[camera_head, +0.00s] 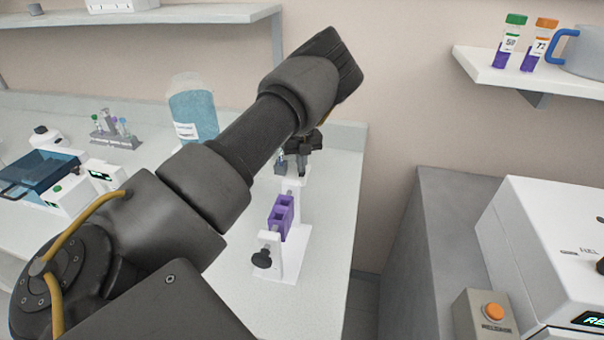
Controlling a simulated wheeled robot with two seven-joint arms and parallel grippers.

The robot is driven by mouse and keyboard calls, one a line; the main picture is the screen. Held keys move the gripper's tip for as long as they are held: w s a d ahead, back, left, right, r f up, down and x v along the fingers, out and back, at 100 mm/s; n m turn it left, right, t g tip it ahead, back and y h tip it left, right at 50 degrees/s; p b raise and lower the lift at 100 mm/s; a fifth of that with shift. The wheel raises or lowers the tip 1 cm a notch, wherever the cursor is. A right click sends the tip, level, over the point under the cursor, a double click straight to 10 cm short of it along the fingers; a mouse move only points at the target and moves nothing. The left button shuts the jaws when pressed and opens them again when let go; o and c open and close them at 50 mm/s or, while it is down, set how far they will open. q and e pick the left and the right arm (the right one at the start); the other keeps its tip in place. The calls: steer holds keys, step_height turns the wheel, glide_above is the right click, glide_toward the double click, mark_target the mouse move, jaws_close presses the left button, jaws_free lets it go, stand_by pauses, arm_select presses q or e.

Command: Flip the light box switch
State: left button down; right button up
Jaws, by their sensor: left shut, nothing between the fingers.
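My left arm crosses the view from the lower left to the upper middle and bends down at its far end. My left gripper (302,160) shows only in part below the wrist, dark and shut, with nothing visible in it. It is over the far end of a white stand (291,262) with a purple block (281,216) and a black knob (262,258). No part is clearly marked as the light box or its switch. A grey box with an orange button (494,311) stands at the lower right, well apart from the gripper. My right gripper is not in view.
A bottle of blue liquid (194,112) stands behind my arm. A device with a blue clear lid (42,172) and a small tube rack (108,127) are on the left bench. A white machine (540,240) is at right, below a shelf (520,76) with two tubes and a jug.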

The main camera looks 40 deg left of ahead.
arm_select(q)
steer(key=shift+f+b, duration=0.35)
steer(key=shift+f, duration=0.3)
steer(key=shift+r+p, duration=0.6)
steer(key=shift+r, duration=0.15)
steer(key=shift+r+p, duration=1.95)
steer(key=shift+r, duration=0.9)
steer(key=shift+f, duration=0.1)
